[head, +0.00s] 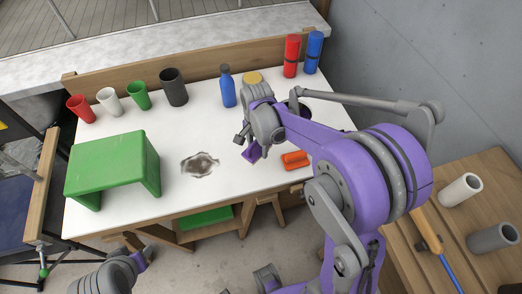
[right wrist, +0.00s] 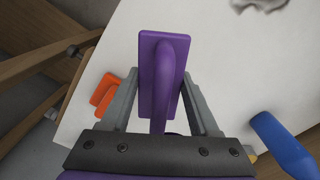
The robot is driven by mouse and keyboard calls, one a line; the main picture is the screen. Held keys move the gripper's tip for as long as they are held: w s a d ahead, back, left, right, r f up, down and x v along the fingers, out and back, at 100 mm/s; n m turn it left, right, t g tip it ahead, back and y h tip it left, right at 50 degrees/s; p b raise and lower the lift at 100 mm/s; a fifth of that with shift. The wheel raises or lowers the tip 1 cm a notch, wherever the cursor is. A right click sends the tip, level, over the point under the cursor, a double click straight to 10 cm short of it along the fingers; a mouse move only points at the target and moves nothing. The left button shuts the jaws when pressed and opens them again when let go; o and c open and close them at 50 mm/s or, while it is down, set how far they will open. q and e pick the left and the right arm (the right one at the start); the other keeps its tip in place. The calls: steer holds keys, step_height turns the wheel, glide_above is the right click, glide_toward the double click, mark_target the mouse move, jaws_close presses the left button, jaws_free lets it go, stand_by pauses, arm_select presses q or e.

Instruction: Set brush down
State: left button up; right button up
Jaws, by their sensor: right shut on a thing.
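My right gripper (head: 246,140) is shut on the purple brush (head: 251,153), over the white tabletop (head: 218,123) between the dark smudge (head: 200,164) and the orange object (head: 294,159). In the right wrist view the two grey fingers (right wrist: 158,95) close on the brush's handle, and its flat purple block (right wrist: 151,62) lies beyond them. I cannot tell whether the brush touches the tabletop. Part of my left arm (head: 115,275) shows at the bottom left of the head view; its jaws are not clear.
A blue bottle (head: 227,87) and a yellow-topped item (head: 252,77) stand behind the gripper. Several cups (head: 139,95) line the back left. A green stand (head: 113,165) fills the left. Red (head: 291,56) and blue (head: 313,52) cylinders stand back right. White space surrounds the smudge.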

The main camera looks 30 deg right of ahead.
steer(key=shift+s+d+r+m, duration=0.1)
steer(key=shift+s+d+m, duration=0.15)
steer(key=shift+m, duration=0.65)
steer(key=shift+w, duration=0.1)
steer(key=b, duration=0.4)
glide_above(260, 163)
steer(key=shift+w+f, duration=0.1)
steer(key=shift+f, duration=2.4)
steer(key=shift+f+b, duration=0.6)
steer(key=shift+f, duration=0.15)
steer(key=shift+f, duration=0.3)
steer(key=o, duration=1.5)
steer(key=shift+o, duration=0.2)
